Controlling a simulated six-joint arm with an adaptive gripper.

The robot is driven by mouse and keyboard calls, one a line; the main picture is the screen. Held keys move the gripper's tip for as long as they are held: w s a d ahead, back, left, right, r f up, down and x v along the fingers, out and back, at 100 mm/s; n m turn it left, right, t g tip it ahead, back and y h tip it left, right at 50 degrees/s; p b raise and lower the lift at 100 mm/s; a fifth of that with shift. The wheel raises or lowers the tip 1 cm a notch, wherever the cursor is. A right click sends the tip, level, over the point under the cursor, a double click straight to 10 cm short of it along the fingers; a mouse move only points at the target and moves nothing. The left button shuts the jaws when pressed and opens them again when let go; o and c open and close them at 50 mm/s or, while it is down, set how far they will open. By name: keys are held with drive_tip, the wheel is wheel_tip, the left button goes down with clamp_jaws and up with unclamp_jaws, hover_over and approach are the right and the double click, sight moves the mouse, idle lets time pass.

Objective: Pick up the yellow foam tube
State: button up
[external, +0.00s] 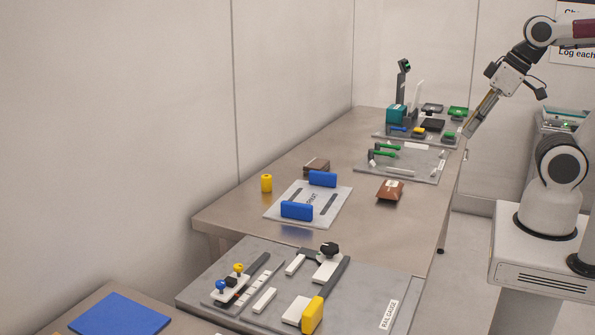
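The yellow foam tube (266,184) is a short yellow cylinder. It stands upright on the steel table in the external view, near the table's left edge by the wall.
A grey plate (329,217) with blue blocks (297,211) sits right of the tube, with a dark brown box (316,167) behind it. A brown packet (390,190) lies farther right. Fixture boards (408,173) stand at the back; a rail board (236,314) is in front.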

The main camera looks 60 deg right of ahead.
drive_tip(key=shift+o, duration=0.5)
drive_tip(key=w+d+f+t, duration=0.2)
drive_tip(key=w, duration=1.5)
drive_tip(key=w+d+f+t, duration=0.1)
drive_tip(key=w+t, duration=0.2)
drive_tip(key=w, duration=1.4)
drive_tip(key=w+f+t, duration=0.1)
drive_tip(key=w+f, duration=0.4)
drive_tip(key=w+a+f+n+t+y, duration=0.1)
drive_tip(key=w+f, duration=0.4)
drive_tip(key=f, duration=0.1)
drive_tip(key=w+f+n+y, duration=0.1)
drive_tip(key=w+f, duration=0.4)
drive_tip(key=f, duration=0.1)
drive_tip(key=shift+a+t, duration=0.4)
drive_tip(key=shift+w+a+f+y, duration=0.15)
drive_tip(key=shift+f+y, duration=0.15)
drive_tip(key=shift+f, duration=0.45)
drive_tip(key=shift+w, duration=0.1)
